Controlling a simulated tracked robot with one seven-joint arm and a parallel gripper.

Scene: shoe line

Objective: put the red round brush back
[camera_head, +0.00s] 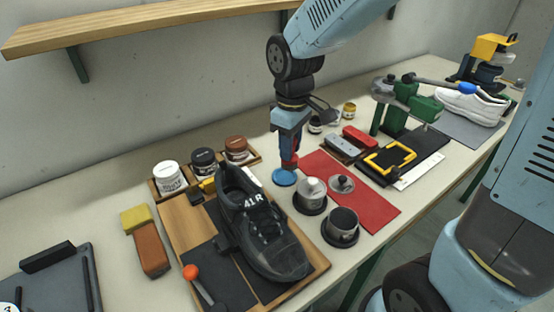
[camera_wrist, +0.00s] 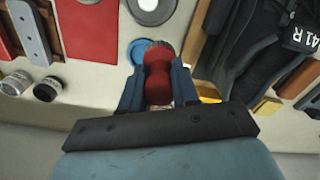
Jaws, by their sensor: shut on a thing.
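My gripper (camera_head: 289,146) points down over the table and is shut on the red round brush (camera_head: 289,160). In the wrist view the brush (camera_wrist: 158,84) stands between the two blue fingers of the gripper (camera_wrist: 157,92). A round blue disc (camera_head: 284,178) lies on the table just below the brush, and it also shows in the wrist view (camera_wrist: 137,50), partly hidden behind the brush. The brush appears upright over or near the disc's edge. I cannot tell whether it touches the disc or the table.
A black shoe (camera_head: 262,225) on a wooden board (camera_head: 180,217) is close on the left. A tin with a knobbed lid (camera_head: 310,192) and an open tin (camera_head: 341,226) stand at front right. A red mat (camera_head: 372,207) lies right. Jars (camera_head: 203,161) stand back left.

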